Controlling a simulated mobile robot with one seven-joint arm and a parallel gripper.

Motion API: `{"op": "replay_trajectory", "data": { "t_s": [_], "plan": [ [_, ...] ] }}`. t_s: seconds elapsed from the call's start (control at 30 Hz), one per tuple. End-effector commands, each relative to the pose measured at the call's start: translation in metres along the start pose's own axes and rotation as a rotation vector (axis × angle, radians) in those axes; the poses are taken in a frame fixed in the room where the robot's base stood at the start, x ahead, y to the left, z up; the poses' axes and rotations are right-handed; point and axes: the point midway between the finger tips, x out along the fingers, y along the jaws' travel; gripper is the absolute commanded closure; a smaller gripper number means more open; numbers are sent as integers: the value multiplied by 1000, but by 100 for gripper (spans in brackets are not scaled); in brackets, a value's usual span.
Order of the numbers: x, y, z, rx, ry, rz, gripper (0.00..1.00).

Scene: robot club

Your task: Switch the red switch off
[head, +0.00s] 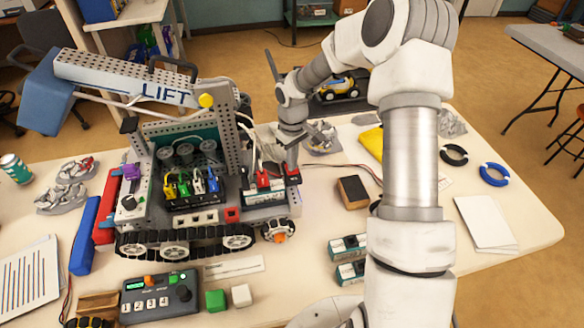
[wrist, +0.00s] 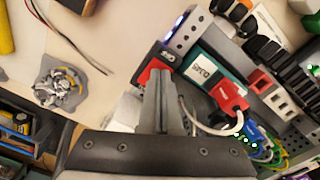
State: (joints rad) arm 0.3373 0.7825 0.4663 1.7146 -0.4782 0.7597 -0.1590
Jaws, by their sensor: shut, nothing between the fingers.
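The robot model (head: 190,190) stands on the table with a "LIFT" arm. The red switch (wrist: 152,72) sits at its corner beside a small black label in the wrist view, and appears as a red part (head: 292,174) at the right end in the head view. My gripper (wrist: 160,75) is shut and empty, its fingertips right at the red switch and partly covering it. In the head view my gripper (head: 292,160) points down over that end. Whether the tips touch the switch, and its on or off position, I cannot tell.
A teal-white battery (wrist: 203,72) with a red plug (wrist: 230,95) and white cable lies close by. A control box (head: 158,297) with numbered keys, a green cube (head: 215,300) and a brown block (head: 353,192) are on the table.

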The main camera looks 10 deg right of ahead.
Motion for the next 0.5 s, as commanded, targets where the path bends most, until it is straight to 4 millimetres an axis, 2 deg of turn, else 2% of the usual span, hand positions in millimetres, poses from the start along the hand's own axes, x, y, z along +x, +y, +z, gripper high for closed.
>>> {"op": "replay_trajectory", "data": {
  "t_s": [0.5],
  "plan": [
    [9, 0, 0, 0, 0, 0, 100]
  ]
}}
